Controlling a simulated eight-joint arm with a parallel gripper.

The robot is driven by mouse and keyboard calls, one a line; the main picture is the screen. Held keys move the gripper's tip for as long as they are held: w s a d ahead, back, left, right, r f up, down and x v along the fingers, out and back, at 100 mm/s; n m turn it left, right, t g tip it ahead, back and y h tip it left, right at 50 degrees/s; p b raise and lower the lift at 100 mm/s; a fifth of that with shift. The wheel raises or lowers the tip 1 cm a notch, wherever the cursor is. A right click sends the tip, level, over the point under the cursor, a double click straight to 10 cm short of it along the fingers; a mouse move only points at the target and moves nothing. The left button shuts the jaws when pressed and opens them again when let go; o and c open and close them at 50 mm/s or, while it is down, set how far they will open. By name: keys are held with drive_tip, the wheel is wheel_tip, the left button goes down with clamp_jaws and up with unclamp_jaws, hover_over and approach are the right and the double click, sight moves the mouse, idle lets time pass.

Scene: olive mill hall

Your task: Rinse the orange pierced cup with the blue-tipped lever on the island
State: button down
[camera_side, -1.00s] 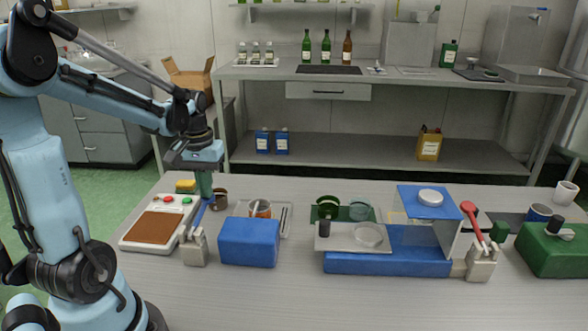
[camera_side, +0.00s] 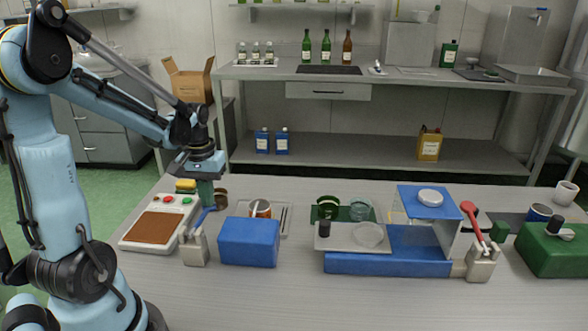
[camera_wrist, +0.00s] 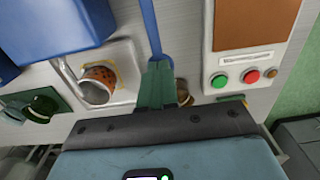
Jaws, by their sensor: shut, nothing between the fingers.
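The orange pierced cup (camera_side: 264,212) stands on a pale tray behind the blue box. In the wrist view the cup (camera_wrist: 104,75) shows its holes, with a grey curved metal part partly covering it. The blue-tipped lever (camera_side: 206,216) rises from a metal base (camera_side: 195,248) left of the blue box and leans right. In the wrist view the lever (camera_wrist: 150,28) runs down to the fingertips. My gripper (camera_side: 206,203) is shut and empty, its dark green fingers at the lever's blue end. The fingers (camera_wrist: 157,68) overlap that end in the wrist view; whether they touch is unclear.
The blue box (camera_side: 249,242) stands close right of the lever. A control panel with buttons (camera_side: 160,222) lies left, and a brown cup (camera_side: 221,197) stands just behind. A blue stand (camera_side: 390,262) with a red lever (camera_side: 473,220) is further right. The table front is clear.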

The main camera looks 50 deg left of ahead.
drive_tip(key=shift+r, duration=2.55)
wheel_tip(320, 180, up, 5)
